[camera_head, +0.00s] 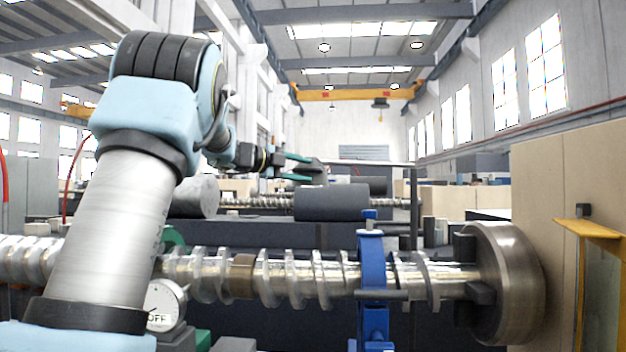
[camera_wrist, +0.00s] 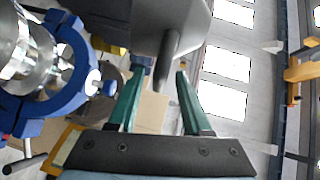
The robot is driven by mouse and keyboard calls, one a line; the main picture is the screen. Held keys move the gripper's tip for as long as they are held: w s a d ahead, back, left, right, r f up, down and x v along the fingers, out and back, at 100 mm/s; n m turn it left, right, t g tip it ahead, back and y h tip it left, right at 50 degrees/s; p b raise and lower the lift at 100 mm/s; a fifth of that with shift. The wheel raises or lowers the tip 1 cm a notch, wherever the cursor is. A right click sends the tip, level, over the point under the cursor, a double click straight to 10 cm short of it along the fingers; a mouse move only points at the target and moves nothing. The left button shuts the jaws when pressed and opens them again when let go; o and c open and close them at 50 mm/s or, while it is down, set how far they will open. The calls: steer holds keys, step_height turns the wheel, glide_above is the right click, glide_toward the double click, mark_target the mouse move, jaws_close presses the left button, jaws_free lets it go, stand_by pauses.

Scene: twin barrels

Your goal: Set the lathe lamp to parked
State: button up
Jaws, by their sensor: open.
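What looks like the lathe lamp is a dark grey head at the left end of a thin horizontal arm on an upright post (camera_head: 413,205). In the wrist view the grey lamp head (camera_wrist: 165,22) fills the top middle, and a short dark peg (camera_wrist: 166,62) hangs from it. My gripper (camera_head: 304,168) is open beside the lamp head, its green fingers pointing at it. In the wrist view the fingers of my gripper (camera_wrist: 160,75) are on either side of the peg; I cannot tell whether they touch it. The lamp's front is hidden.
A long metal screw (camera_head: 300,278) lies across the front, through a blue ring support (camera_head: 371,270) to a chuck (camera_head: 510,283). A round dial marked OFF (camera_head: 164,305) is at lower left. A dark grey cylinder (camera_head: 330,203) lies behind the screw.

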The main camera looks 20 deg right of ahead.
steer(key=b+v, duration=0.2)
steer(key=v, duration=0.4)
steer(key=shift+a, duration=0.1)
